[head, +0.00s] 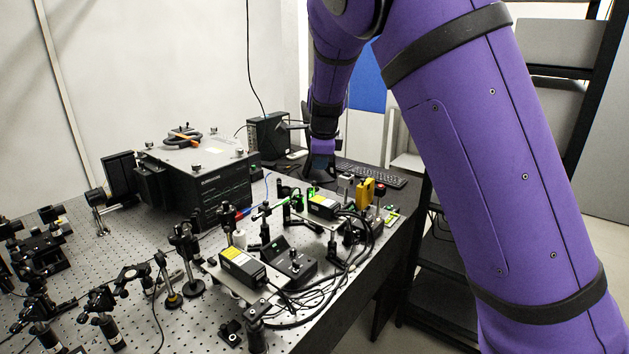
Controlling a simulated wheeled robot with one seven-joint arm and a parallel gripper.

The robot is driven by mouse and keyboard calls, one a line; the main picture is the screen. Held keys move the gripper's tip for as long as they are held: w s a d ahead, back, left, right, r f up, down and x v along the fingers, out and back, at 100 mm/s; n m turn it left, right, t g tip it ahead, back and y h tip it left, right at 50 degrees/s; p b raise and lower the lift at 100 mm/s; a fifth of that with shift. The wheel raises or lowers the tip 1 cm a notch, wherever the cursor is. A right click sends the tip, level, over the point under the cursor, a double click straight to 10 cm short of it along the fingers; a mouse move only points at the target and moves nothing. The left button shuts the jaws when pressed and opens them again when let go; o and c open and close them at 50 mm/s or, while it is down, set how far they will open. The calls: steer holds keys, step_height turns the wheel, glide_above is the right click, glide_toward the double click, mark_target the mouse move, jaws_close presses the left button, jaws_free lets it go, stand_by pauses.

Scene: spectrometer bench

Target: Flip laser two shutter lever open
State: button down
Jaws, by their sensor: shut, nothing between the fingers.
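Two black laser boxes with yellow labels stand on light mounting plates on the bench. One laser (242,267) is at the near side, and the other laser (324,208) is farther back and to the right. I cannot tell which one is laser two. The shutter levers are too small to make out, so their positions do not show. My gripper (318,178) points down behind the farther laser, near the back right of the bench. It is shut and empty. I cannot tell whether it touches anything.
A large black instrument box (221,193) stands at the back left. A yellow part (365,193) stands right of the farther laser. Black cables (345,262) loop along the right edge. A keyboard (372,174) lies behind. Posts and optics crowd the perforated bench top (70,225).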

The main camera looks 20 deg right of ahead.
stand_by(0.3)
steer(key=x, duration=1)
steer(key=w, duration=0.3)
steer(key=shift+w+d+f, duration=0.1)
steer(key=shift+d, duration=0.15)
steer(key=shift+w+d, duration=0.1)
steer(key=shift+w, duration=0.3)
steer(key=shift+w+d+y, duration=0.1)
steer(key=shift+d+y, duration=0.05)
steer(key=shift+y, duration=0.15)
